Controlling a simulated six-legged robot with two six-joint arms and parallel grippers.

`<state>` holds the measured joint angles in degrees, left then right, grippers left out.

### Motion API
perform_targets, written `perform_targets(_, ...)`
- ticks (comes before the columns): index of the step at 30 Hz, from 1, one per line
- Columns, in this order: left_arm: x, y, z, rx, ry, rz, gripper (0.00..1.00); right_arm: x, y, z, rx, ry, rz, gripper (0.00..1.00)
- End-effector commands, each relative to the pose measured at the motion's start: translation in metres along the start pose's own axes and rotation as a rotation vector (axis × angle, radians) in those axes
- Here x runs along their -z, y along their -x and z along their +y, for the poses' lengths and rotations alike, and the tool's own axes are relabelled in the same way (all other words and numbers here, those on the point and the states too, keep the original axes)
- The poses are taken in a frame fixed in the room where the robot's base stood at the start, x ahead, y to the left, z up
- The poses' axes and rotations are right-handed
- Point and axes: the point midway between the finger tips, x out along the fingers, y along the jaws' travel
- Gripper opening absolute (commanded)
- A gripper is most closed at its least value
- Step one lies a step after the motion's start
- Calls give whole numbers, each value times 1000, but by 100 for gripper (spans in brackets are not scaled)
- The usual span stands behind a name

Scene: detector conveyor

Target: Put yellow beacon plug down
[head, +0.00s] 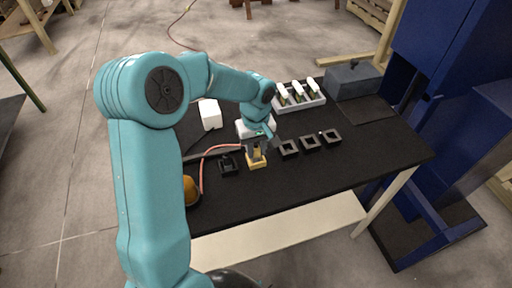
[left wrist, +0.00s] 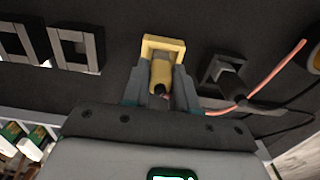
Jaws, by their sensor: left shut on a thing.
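My left gripper (head: 257,152) points down over the black table. Its two fingers are shut on the yellow beacon plug (left wrist: 160,76), which also shows small in the head view (head: 256,154). A square yellow socket frame (head: 257,163) lies on the table directly below the plug. In the left wrist view the frame (left wrist: 162,41) shows just beyond the plug and the fingertips. The plug lines up with the frame's opening, but I cannot tell whether it is seated inside. My right gripper is not in view.
Left of the yellow frame is a black socket (head: 229,166) with a dark plug and a red cable (head: 203,168). Right are empty black frames (head: 289,148). Behind stand a white block (head: 210,114), a tray (head: 314,101) of white-and-green pieces and a grey box (head: 353,79). The table's front right is clear.

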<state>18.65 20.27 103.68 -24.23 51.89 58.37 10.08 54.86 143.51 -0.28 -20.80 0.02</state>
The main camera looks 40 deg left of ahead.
Motion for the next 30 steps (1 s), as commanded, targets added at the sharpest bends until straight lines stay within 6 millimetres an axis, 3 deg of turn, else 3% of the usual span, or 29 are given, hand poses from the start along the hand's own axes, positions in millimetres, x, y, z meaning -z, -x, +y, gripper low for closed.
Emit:
perform_targets(9,0,-4,0,0,0,1,0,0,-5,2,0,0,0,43)
perform_targets(10,0,-3,0,0,0,1,37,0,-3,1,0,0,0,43)
perform_targets(12,0,-2,0,0,0,1,53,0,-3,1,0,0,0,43)
perform_targets(23,0,5,0,-1,0,2,53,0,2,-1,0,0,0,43)
perform_targets(30,1,55,1,-5,0,5,53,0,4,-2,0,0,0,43)
